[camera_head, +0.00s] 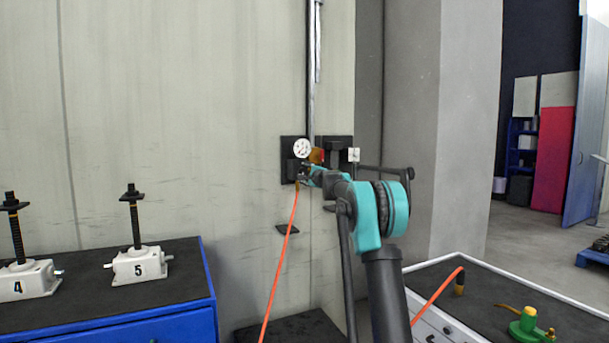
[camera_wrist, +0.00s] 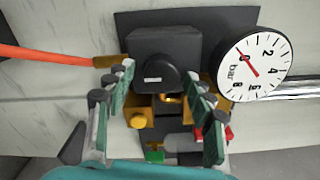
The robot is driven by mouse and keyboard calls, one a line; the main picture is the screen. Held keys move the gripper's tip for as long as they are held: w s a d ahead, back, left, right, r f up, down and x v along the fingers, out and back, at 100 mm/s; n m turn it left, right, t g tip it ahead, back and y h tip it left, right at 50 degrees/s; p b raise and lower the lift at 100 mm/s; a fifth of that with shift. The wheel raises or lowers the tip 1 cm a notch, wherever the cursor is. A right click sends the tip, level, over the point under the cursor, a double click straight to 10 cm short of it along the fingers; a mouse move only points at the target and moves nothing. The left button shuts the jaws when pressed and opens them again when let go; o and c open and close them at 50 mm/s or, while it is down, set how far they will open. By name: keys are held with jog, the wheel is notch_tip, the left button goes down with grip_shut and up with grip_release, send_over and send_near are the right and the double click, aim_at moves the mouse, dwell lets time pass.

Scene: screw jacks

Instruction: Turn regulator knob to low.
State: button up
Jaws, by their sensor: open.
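The regulator (camera_head: 292,170) is mounted on a dark plate on the wall, mostly behind my gripper in the head view. In the wrist view its black round knob (camera_wrist: 155,80) faces the camera, with a small white label on it. My gripper (camera_wrist: 162,75) is open, with one green-padded finger on each side of the knob; I cannot tell whether either touches it. A white round gauge (camera_wrist: 254,62) marked in bar, with a red needle, sits to the right of the knob. The gauge also shows in the head view (camera_head: 302,148).
An orange hose (camera_head: 280,265) hangs from the regulator. Brass, red and green fittings (camera_wrist: 155,153) lie close below the knob. A blue cabinet (camera_head: 130,310) with screw jacks stands at left, and a dark-topped workbench (camera_head: 490,300) at right.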

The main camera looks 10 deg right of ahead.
jog(key=shift+s, duration=0.1)
jog(key=v, duration=1.2)
jog(key=s+a+f+n+g, duration=0.4)
jog(key=s+a+f+n, duration=0.15)
jog(key=s+f, duration=0.7)
jog(key=s+a+f+n+g, duration=0.4)
jog(key=s+f+n, duration=0.45)
jog(key=s, duration=0.75)
jog(key=s+d+f+n+g+h, duration=0.1)
jog(key=s+d+f+h, duration=0.1)
jog(key=s+f, duration=0.5)
jog(key=s+d+f+n+g+h, duration=0.1)
jog(key=s+d+f, duration=0.3)
jog(key=s+f, duration=0.4)
jog(key=s+d+f+n+g+h, duration=0.1)
jog(key=s+f, duration=0.6)
jog(key=s, duration=0.8)
jog(key=shift+d+f+n+g+h, duration=0.35)
jog(key=shift+d+g+h, duration=0.55)
jog(key=shift+d, duration=0.35)
